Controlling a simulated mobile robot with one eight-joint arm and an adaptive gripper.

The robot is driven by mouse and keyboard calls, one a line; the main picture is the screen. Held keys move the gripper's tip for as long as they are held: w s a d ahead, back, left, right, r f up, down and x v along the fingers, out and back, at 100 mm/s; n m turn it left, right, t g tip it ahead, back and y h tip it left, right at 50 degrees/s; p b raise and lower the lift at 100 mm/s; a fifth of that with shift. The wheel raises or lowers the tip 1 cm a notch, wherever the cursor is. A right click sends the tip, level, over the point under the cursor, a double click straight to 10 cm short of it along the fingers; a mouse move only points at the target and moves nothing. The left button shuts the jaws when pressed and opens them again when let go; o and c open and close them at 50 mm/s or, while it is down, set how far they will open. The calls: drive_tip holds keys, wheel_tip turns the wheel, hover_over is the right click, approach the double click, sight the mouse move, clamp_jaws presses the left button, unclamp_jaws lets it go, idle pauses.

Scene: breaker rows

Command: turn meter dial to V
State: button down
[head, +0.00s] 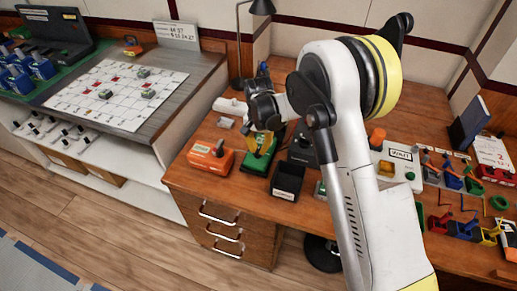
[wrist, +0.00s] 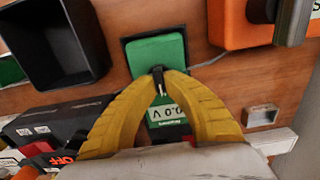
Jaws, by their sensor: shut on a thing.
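The meter is a green box with a dark edge (head: 254,166) on the wooden desk. In the wrist view its green face (wrist: 158,50) shows, with a small display (wrist: 166,113) that appears upside down and seems to read 0.0 V. My gripper (head: 262,146) reaches down onto the meter. In the wrist view its yellow fingers (wrist: 158,76) close around the small dark dial (wrist: 158,84), shut on it. The fingers hide much of the dial and the face around it, so the dial's markings and setting cannot be read.
An orange device (head: 211,157) stands close to the left of the meter. A black open bin (head: 287,182) stands to its right, and also shows in the wrist view (wrist: 55,42). A white box (head: 230,106) lies behind. A tray marked WAIT (head: 398,168) is farther right.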

sight(259, 149)
drive_tip(key=c, duration=1.5)
unclamp_jaws()
wheel_tip(259, 149, up, 12)
